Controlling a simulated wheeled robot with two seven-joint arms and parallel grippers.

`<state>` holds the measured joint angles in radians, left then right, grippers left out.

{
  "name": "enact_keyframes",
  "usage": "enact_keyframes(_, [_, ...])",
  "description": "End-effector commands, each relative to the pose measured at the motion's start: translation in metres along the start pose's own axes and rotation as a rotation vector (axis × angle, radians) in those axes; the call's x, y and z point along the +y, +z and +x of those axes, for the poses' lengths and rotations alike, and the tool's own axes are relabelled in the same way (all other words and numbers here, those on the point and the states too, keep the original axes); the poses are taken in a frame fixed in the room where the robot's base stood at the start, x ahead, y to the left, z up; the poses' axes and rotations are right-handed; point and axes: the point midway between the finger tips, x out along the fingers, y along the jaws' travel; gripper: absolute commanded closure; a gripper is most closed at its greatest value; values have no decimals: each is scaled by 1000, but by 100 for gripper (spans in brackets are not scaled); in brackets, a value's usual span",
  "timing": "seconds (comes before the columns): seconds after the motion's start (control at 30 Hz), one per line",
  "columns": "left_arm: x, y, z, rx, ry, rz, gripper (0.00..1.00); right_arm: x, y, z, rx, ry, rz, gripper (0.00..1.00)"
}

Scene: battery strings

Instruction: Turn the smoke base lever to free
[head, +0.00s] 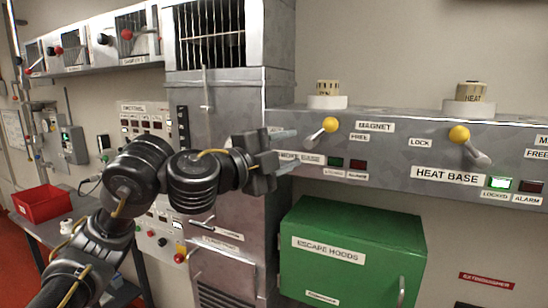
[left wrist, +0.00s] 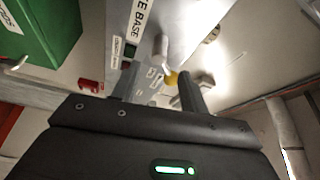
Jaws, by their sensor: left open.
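The smoke base lever has a yellow knob (head: 330,124) and a short metal shaft slanting down-left to its pivot on the grey panel. Its knob tilts toward the FREE and MAGNET labels. The name label (head: 301,158) below it is partly hidden by my gripper. My left gripper (head: 292,150) is open and empty, its fingers pointing right, just left of the lever. In the left wrist view the yellow knob (left wrist: 171,78) shows between the two open fingers (left wrist: 158,88); I cannot tell whether they touch it. My right gripper is not in view.
The heat base lever (head: 463,138) stands to the right with its green lamp (head: 500,183) lit. The smoke base's green (head: 336,161) and red (head: 357,164) lamps look dark. A green escape hoods box (head: 350,250) sits below. A metal cabinet (head: 230,110) stands behind my arm.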

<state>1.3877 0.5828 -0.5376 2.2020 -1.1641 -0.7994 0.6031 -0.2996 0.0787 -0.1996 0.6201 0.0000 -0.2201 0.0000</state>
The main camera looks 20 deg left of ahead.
Motion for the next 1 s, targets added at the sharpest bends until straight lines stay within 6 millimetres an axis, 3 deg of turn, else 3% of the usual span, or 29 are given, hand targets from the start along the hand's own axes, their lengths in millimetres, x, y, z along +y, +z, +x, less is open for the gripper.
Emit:
enact_keyframes(0.1, [0,0,-20,-2,-4,6,56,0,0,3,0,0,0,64])
enact_keyframes(0.3, [0,0,-38,-1,-1,2,56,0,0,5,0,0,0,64])
enact_keyframes(0.8, [2,0,-39,0,2,-4,56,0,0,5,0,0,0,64])
enact_keyframes(0.87, [8,-1,-37,4,5,-17,56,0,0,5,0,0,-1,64])
enact_keyframes(1.0, [45,-3,-28,21,18,-103,56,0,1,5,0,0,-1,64])
